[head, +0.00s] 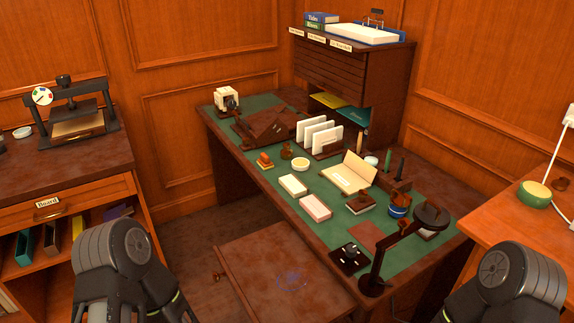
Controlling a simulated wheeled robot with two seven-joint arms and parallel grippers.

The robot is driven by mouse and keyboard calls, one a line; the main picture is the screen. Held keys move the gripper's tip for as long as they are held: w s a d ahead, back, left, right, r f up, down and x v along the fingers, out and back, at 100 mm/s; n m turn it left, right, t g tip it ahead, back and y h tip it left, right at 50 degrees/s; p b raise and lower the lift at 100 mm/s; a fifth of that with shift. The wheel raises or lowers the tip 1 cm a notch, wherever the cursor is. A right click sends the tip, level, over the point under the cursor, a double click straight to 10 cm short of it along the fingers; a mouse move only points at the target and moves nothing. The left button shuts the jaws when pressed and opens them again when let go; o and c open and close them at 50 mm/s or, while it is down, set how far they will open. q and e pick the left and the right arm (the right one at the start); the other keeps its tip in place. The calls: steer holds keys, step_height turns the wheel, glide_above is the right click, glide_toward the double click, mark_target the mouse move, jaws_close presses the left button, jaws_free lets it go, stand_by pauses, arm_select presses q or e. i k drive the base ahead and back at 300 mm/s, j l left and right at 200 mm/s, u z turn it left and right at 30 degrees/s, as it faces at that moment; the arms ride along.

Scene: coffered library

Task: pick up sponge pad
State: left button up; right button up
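A small round white dish with a pale yellow centre (301,164) sits on the green top of the dark wooden desk (250,185). It looks most like the sponge pad, but it is too small to be sure. It stands apart from both of my arms, with nothing covering it. My dark grey arm links show at the bottom left and bottom right corners. Neither gripper's fingertips can be seen.
Cream and pink-white blocks (315,207), a card rack (328,150), an open booklet (350,172) and a dark desk lamp (385,262) crowd the desk. A green-yellow round object (535,194) is on the right-hand table.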

mark_target(264, 163)
steer(key=z, duration=2)
steer(key=k+j+z, duration=0.15)
steer(key=j+z, duration=0.25)
steer(key=k+j+z, duration=0.2)
steer(key=j+z, duration=0.2)
steer(key=k+j+z, duration=0.25)
steer(key=z, duration=0.15)
steer(key=k+j+z, duration=0.3)
steer(key=z, duration=0.15)
steer(key=k+j+u, duration=0.1)
steer(key=k+u, duration=0.25)
steer(key=k+j+u, duration=0.4)
steer(key=k, duration=0.15)
steer(key=k+j+u, duration=0.45)
steer(key=j, duration=0.3)
steer(key=k, duration=0.1)
